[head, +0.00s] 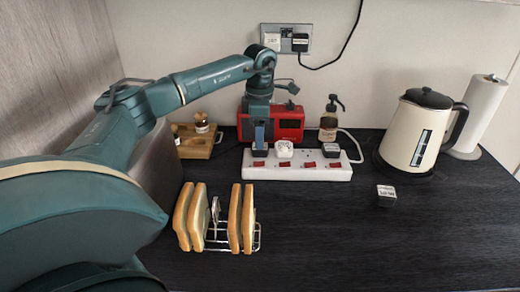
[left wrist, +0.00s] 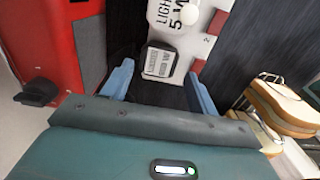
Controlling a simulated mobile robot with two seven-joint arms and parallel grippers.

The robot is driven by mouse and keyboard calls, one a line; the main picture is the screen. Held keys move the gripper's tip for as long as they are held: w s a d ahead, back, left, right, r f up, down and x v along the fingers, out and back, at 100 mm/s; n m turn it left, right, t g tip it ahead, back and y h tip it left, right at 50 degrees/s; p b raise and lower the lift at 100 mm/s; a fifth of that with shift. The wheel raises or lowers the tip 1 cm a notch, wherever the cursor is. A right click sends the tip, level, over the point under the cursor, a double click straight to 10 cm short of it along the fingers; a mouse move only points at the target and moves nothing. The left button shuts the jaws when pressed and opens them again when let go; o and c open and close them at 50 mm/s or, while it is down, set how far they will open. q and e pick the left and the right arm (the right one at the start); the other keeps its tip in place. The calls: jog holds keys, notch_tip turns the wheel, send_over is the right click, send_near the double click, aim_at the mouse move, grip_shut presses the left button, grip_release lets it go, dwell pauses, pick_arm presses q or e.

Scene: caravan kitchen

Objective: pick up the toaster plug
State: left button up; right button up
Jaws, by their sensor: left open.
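My left gripper (head: 259,140) is open, pointing down over the left end of the white power strip (head: 300,173). In the left wrist view, a dark plug with a pale label (left wrist: 160,60) sits in the strip's end, between the blue fingertips of the gripper (left wrist: 158,72). The fingers are not shut on it. In the head view the gripper mostly hides this plug. The label is too small to read, so I cannot tell for sure that it is the toaster's. My right gripper is not in view.
The strip also holds a white plug (head: 284,149) and another dark plug (head: 331,150). A loose dark plug (head: 386,192) lies on the counter. A toast rack (head: 218,243) with bread stands in front, a kettle (head: 410,135) at right. The front right counter is clear.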

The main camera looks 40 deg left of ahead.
aim_at(260, 152)
pick_arm(q)
jog(key=shift+f, duration=1.95)
jog(key=shift+c, duration=0.6)
jog(key=shift+w, duration=0.1)
jog(key=c, duration=0.6)
jog(key=shift+r, duration=0.1)
